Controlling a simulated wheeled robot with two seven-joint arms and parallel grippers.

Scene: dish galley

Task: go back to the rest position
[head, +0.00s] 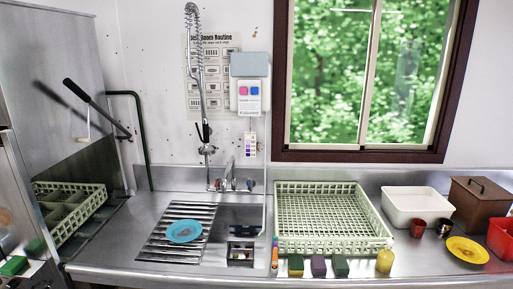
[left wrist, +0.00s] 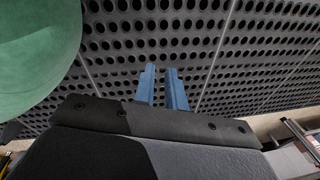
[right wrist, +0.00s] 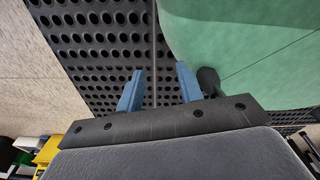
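Neither of my grippers shows in the head view. In the left wrist view my left gripper (left wrist: 160,72) has two blue fingers with a small gap between them, and nothing sits in that gap. In the right wrist view my right gripper (right wrist: 158,72) has its blue fingers wider apart, also empty. Both grippers hang over the black perforated floor mat (left wrist: 205,52), away from the counter (head: 330,270).
The counter holds a blue plate (head: 184,231) on a slatted drainer, a pale green rack (head: 330,245), a white tub (head: 417,204), a yellow plate (head: 467,250) and a brown box (head: 480,203). A large green rounded surface (left wrist: 35,45) is close beside my left gripper.

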